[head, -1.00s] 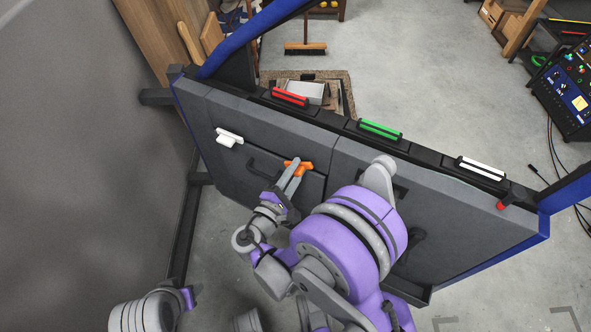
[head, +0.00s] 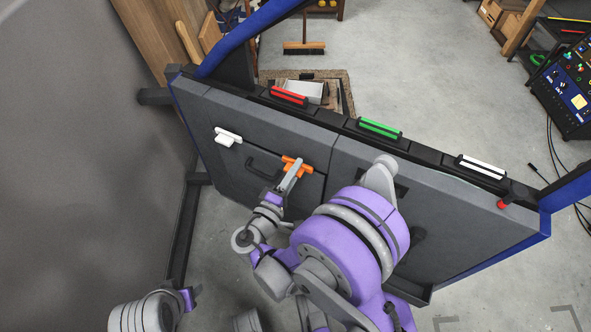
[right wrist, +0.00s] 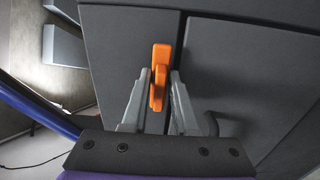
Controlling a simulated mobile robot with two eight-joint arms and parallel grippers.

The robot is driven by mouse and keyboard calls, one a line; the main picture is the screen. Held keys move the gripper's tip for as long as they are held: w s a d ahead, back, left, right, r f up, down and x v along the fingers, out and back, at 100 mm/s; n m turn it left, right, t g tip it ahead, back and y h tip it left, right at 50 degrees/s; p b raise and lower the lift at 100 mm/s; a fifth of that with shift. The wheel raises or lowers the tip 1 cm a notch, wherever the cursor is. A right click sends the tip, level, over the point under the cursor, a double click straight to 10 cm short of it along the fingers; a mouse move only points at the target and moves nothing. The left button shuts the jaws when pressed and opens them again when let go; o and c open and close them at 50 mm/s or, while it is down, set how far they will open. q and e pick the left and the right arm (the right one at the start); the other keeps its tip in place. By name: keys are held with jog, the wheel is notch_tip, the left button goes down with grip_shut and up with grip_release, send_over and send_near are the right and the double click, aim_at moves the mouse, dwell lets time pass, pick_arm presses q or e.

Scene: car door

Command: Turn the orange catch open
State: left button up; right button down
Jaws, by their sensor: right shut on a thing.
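The orange catch (head: 297,162) sits on the upper part of the grey door panel (head: 370,200), by the seam between two panel sections. It also shows in the right wrist view (right wrist: 160,62), lying nearly upright along that seam. My right gripper (head: 291,174) is at the catch. In the right wrist view its two fingers (right wrist: 159,90) stand on either side of the catch's lower part and are shut on it. The fingers hide part of the catch in the head view.
A white catch (head: 228,137) and a dark pull handle (head: 263,165) are left of the orange catch. Red (head: 289,96), green (head: 380,129) and white (head: 482,169) bars line the door's top edge. A blue frame (head: 250,35) rises beyond it.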

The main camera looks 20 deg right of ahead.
dwell(0.3)
jog(key=c, duration=0.9)
grip_release()
